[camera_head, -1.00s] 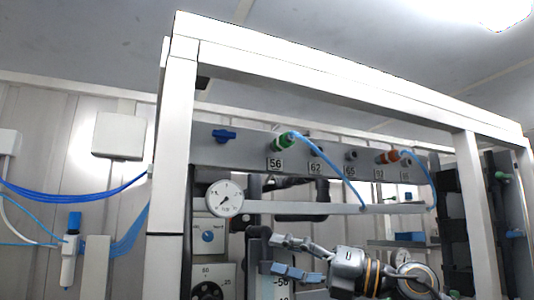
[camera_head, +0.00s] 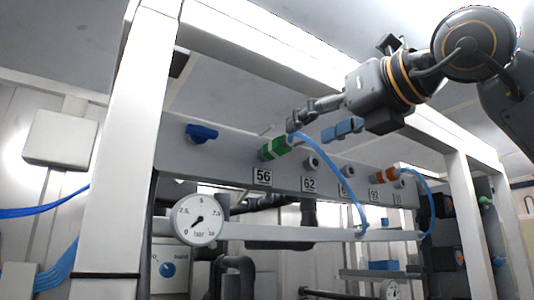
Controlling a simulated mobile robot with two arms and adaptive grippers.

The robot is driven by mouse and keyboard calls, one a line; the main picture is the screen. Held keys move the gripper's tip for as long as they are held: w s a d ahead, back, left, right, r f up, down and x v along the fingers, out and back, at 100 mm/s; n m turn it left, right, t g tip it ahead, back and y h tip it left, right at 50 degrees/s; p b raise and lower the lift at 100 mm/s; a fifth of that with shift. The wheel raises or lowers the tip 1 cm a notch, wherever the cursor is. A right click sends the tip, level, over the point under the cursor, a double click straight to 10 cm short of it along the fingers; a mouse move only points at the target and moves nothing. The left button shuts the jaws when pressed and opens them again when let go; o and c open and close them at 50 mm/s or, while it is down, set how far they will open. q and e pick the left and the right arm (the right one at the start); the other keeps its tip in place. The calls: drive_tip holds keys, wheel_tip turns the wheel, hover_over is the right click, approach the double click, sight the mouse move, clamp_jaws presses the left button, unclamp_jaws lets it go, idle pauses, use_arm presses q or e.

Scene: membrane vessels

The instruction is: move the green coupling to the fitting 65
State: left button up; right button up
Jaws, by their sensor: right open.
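The green coupling (camera_head: 274,148) sits on the fitting above the label 56 on the grey panel. A light blue hose (camera_head: 340,180) runs from it down to the lower rail. Fitting 65 (camera_head: 348,171) is a small grey stub farther right along the panel; the hose partly covers its label. My right gripper (camera_head: 310,130) comes in from the upper right. It is open and empty, its dark finger close to the coupling's right end in the picture and its blue-padded finger farther right. I cannot tell whether it touches the coupling or hose. My left gripper is not in view.
A bare fitting 62 (camera_head: 312,163) lies between them. A red-orange coupling (camera_head: 386,175) with its own blue hose sits right of 65. A blue valve handle (camera_head: 201,133) and a pressure gauge (camera_head: 199,219) are at left. White frame beams (camera_head: 125,150) surround the panel.

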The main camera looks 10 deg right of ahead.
sight(290, 141)
drive_tip(key=p+x, duration=0.2)
drive_tip(key=x, duration=0.6)
drive_tip(key=shift+w+a+p, duration=0.3)
drive_tip(key=shift+w+a, duration=0.05)
drive_tip(key=shift+w, duration=0.25)
drive_tip(key=shift+f+b, duration=0.1)
drive_tip(key=shift+b, duration=0.2)
idle(0.8)
drive_tip(key=shift+c, duration=0.2)
